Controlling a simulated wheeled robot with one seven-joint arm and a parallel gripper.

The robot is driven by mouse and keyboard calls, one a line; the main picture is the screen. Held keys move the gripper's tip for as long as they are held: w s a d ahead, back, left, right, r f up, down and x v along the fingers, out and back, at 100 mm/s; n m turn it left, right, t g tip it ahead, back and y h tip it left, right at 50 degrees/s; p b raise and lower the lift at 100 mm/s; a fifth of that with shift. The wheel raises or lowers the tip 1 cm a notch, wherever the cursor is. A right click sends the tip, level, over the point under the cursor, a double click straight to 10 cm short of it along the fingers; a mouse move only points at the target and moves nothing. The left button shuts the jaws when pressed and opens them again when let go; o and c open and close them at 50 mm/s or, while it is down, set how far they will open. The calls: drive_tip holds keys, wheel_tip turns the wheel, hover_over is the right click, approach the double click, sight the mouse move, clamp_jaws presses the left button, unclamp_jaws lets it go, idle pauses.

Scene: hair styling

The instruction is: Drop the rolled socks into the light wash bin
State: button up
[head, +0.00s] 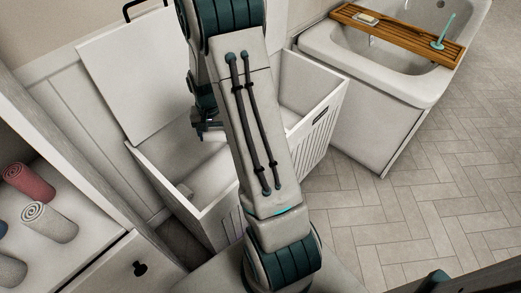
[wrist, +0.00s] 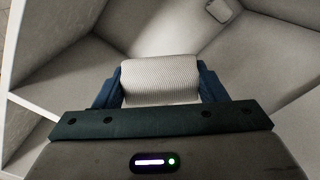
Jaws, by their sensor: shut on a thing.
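The rolled socks (wrist: 160,80) are a pale, ribbed bundle held between the blue fingers of my gripper (wrist: 161,72). In the head view my gripper (head: 207,128) is mostly hidden behind my arm, and I cannot make out the socks there. A white laundry hamper (head: 148,158) stands open in front of me, with a left and a right compartment. I cannot read a label that shows which compartment is for light wash.
A raised white lid (head: 125,75) stands behind the left compartment. The right compartment (head: 310,85) is partly hidden by my arm. A bathtub (head: 385,85) with a wooden tray (head: 400,32) is at right. Rolled towels (head: 48,222) lie on a shelf at left.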

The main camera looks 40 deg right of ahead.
drive_tip(key=o, duration=1)
drive_tip(key=shift+o, duration=0.2)
wheel_tip(320, 180, up, 14)
drive_tip(key=p, duration=0.3)
drive_tip(key=shift+f, duration=0.1)
